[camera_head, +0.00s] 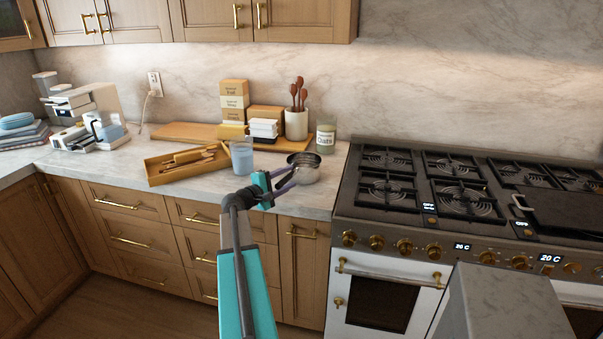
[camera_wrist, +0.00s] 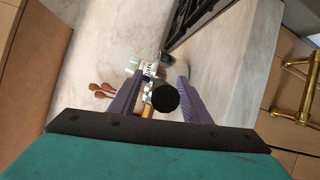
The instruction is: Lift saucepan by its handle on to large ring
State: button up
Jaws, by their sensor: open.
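A small metal saucepan (camera_head: 304,170) stands on the marble counter, close to the left side of the stove. My gripper (camera_head: 284,180) reaches toward it from the front left, with its purple fingers at the near side of the pan. In the wrist view my gripper (camera_wrist: 160,84) is open. A round black end (camera_wrist: 166,98), which looks like the saucepan's handle seen end-on, shows between the fingers. Most of the pan is hidden behind it, and contact cannot be told. The stove has several rings; a large-looking one (camera_head: 466,202) is at the front, left of centre.
A blue cup (camera_head: 242,158) and a wooden tray of utensils (camera_head: 160,178) lie left of the pan. An oats jar (camera_head: 326,138) and a crock of wooden spoons (camera_head: 296,124) stand behind it. A dark griddle (camera_head: 570,211) covers the stove's right part. The left rings are empty.

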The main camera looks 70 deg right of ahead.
dwell(0.4)
grip_shut()
jog(key=shift+r, duration=0.15)
jog(key=shift+r+b, duration=0.65)
jog(key=shift+r, duration=0.8)
jog(key=a+r+b, duration=0.2)
jog(key=a+b, duration=0.1)
jog(key=a, duration=1.3)
jog(key=shift+s+b, duration=0.2)
jog(key=shift+b, duration=0.1)
